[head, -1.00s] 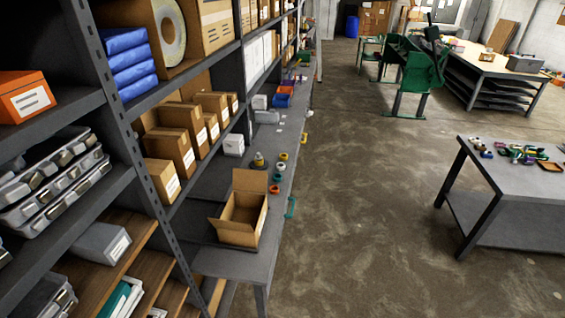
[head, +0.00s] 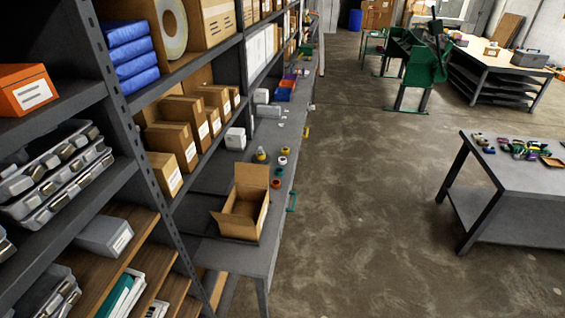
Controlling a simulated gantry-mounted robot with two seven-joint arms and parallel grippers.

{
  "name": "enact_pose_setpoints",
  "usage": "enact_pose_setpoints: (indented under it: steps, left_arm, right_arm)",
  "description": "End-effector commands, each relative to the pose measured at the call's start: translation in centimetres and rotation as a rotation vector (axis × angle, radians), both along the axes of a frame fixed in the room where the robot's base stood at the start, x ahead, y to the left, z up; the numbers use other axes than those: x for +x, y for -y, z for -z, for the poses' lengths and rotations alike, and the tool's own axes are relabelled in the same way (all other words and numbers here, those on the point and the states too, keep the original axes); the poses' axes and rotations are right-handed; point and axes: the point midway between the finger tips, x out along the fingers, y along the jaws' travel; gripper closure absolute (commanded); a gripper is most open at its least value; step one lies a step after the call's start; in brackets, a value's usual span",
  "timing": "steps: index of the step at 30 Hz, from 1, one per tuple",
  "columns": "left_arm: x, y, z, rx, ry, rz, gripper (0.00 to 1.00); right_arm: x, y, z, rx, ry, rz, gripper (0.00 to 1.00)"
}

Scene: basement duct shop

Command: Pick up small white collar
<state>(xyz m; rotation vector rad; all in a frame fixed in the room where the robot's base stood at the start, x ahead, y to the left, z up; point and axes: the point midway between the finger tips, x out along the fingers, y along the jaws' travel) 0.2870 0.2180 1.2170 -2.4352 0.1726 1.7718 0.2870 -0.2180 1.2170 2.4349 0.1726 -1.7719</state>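A small white ring-shaped piece (head: 283,160), which may be the white collar, lies on the long grey bench (head: 262,256) beside the shelving. Neither of my grippers is in view.
An open cardboard box (head: 240,222) stands on the near part of the bench. Tall shelving with cartons (head: 174,142) rises at the left. A grey table (head: 515,174) with small coloured parts stands at the right. The concrete floor (head: 365,200) between is clear.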

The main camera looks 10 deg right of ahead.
Motion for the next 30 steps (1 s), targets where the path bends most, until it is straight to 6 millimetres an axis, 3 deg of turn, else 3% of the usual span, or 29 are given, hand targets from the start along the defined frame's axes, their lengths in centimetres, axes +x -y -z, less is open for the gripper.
enact_pose_setpoints:
  steps: [10, 20, 30]
  left_arm:
    - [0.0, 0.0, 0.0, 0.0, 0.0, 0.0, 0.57]
    - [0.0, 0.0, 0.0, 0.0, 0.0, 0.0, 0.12]
    - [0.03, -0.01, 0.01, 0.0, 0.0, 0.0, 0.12]
  right_arm:
    - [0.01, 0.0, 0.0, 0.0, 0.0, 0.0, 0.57]
    - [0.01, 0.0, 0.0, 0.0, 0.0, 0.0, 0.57]
    - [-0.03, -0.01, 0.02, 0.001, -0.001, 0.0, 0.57]
